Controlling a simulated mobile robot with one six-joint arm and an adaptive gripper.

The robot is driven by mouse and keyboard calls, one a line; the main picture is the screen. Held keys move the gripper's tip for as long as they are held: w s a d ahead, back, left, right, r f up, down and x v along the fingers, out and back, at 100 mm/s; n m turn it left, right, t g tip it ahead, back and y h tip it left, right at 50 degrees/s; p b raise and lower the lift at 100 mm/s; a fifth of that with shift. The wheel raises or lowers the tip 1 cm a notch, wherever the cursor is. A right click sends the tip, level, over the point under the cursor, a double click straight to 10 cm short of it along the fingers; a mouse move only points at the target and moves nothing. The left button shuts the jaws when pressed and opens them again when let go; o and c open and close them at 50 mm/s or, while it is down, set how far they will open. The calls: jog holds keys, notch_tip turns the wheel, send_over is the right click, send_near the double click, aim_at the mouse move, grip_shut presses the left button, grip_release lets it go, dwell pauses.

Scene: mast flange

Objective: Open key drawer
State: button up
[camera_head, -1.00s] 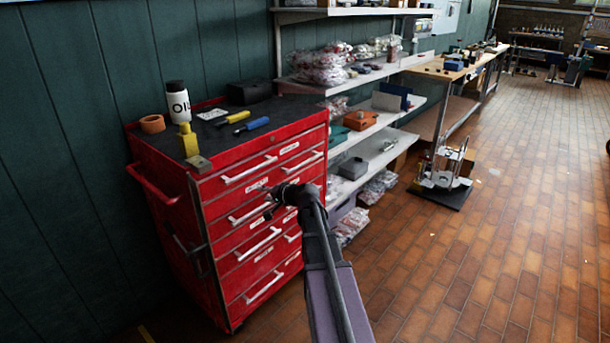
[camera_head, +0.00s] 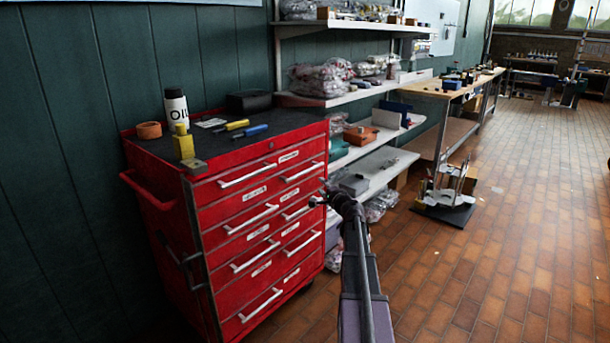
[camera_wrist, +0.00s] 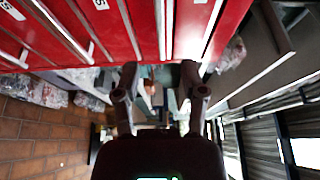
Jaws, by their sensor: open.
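A red tool cabinet (camera_head: 205,235) stands against the green wall in the head view, with drawers with white bar handles and small labels. The labels are too small to read, so I cannot tell which drawer is the key drawer. All drawers look shut. My gripper (camera_head: 320,198) is in front of the cabinet's right edge, near the right-hand column of short drawers. It appears apart from the handles. In the wrist view my gripper (camera_wrist: 160,76) has its two fingers spread with nothing between them, and red drawer fronts (camera_wrist: 110,30) fill the top.
An oil bottle (camera_head: 176,107), an orange tape roll (camera_head: 149,130) and a yellow-handled tool (camera_head: 238,125) sit on the cabinet top. Shelves (camera_head: 375,165) with bags and boxes stand right of it. The tiled floor (camera_head: 500,240) at right is open.

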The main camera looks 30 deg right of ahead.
aim_at(306, 173)
jog(key=shift+w, duration=0.15)
jog(key=w, duration=0.4)
jog(key=w+d, duration=0.1)
jog(key=w, duration=0.8)
jog(key=shift+w+d, duration=0.2)
jog(key=shift+d, duration=0.2)
grip_shut()
